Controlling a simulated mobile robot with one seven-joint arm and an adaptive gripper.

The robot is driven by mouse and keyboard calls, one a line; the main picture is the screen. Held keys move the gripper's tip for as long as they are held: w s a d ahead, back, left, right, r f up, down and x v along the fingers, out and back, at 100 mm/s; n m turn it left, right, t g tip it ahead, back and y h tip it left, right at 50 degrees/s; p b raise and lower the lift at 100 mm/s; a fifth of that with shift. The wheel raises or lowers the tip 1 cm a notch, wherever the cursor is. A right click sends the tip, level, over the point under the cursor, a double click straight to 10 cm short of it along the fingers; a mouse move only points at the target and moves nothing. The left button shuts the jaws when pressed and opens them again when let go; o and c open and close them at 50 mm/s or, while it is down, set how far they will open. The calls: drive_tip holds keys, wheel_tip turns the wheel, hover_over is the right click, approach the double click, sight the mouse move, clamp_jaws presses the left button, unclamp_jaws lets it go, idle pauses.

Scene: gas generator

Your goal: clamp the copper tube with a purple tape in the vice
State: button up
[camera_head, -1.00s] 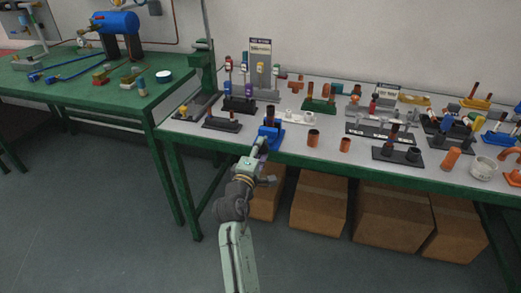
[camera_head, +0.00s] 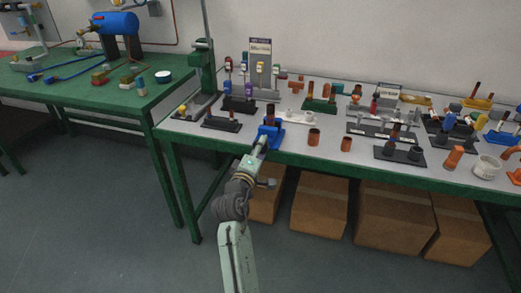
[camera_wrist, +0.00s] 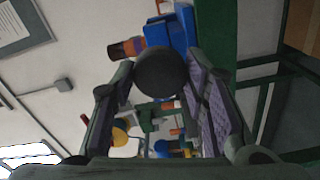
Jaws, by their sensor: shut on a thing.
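The blue vice (camera_head: 270,137) stands at the front edge of the workbench. In the wrist view its blue body (camera_wrist: 172,32) is just beyond my fingers. A brown copper tube (camera_head: 269,122) stands upright at the vice; in the wrist view the tube (camera_wrist: 127,48) has a dark end and an orange part, with a narrow purplish band near the vice. My gripper (camera_head: 261,146) is at the front of the vice. In the wrist view my gripper (camera_wrist: 160,85) is shut on a dark round knob (camera_wrist: 161,73), which hides part of the vice. Whether the jaws press on the tube cannot be told.
Two short copper pieces (camera_head: 314,137) stand right of the vice. A white two-hole holder (camera_head: 293,116) and a dark stand (camera_head: 221,124) are close by. A green column (camera_head: 205,75) rises at the left. Cardboard boxes (camera_head: 320,204) fill the space under the bench.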

drive_tip(key=shift+m+b, duration=1.05)
drive_tip(key=shift+m, duration=0.35)
drive_tip(key=o, duration=1.3)
drive_tip(key=v, duration=0.7)
drive_tip(key=shift+r, duration=0.1)
